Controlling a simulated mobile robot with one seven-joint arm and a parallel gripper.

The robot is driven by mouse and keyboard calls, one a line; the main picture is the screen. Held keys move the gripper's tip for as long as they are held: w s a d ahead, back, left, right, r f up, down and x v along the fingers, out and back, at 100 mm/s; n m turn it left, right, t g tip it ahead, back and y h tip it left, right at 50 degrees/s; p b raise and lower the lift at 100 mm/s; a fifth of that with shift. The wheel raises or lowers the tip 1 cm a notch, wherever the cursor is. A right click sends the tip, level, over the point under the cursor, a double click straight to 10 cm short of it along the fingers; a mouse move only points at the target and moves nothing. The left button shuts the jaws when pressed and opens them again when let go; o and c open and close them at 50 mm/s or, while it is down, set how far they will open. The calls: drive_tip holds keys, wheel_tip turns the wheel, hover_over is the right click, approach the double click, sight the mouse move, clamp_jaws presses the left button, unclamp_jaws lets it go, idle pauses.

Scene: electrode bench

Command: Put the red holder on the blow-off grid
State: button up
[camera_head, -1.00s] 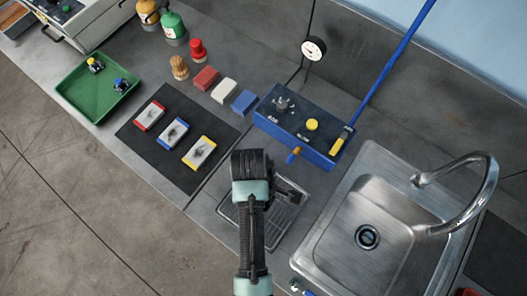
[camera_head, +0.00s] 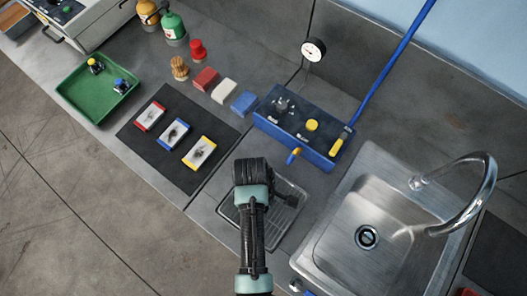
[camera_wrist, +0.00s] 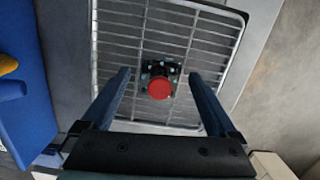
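The red holder (camera_wrist: 160,86) shows in the wrist view as a round red top on a dark square base. It appears to stand on the wire bars of the blow-off grid (camera_wrist: 113,50), near the grid's edge on my gripper's side. My gripper (camera_wrist: 160,74) is open, with one finger on each side of the holder and a clear gap to both. In the head view the grid (camera_head: 283,214) lies between the dark mat and the sink. My arm covers part of the grid there and hides the holder.
A blue box (camera_head: 312,140) with a yellow button stands behind the grid. The steel sink (camera_head: 335,245) with its tap is to the right. A black mat (camera_head: 150,160) with several framed plates and a green tray (camera_head: 75,92) with two other holders are left.

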wheel_tip(320, 180, up, 12)
drive_tip(key=a+f, duration=0.1)
drive_tip(key=w+r+m+t, duration=0.3)
drive_tip(key=w+r+t, duration=0.6)
drive_tip(key=w+r, duration=0.8)
drive_tip(key=w+r+m+t, duration=0.2)
drive_tip(key=w+r+t, duration=0.1)
drive_tip(key=r, duration=0.5)
drive_tip(key=w+r+m+t, duration=0.1)
drive_tip(key=w+r+t, duration=0.2)
drive_tip(key=r, duration=0.5)
wheel_tip(320, 180, up, 16)
drive_tip(key=s+m+t, duration=0.2)
drive_tip(key=t, duration=0.4)
drive_tip(key=s+r+m+t, duration=0.2)
drive_tip(key=s+r, duration=0.3)
drive_tip(key=r, duration=0.4)
drive_tip(key=s+d+r+m+t, duration=0.1)
drive_tip(key=s+r+m+t, duration=0.1)
drive_tip(key=s+r+t, duration=0.3)
wheel_tip(320, 180, up, 4)
drive_tip(key=shift+s+d+y+b, duration=0.15)
drive_tip(key=shift+s+y+b, duration=0.25)
drive_tip(key=shift+s, duration=0.3)
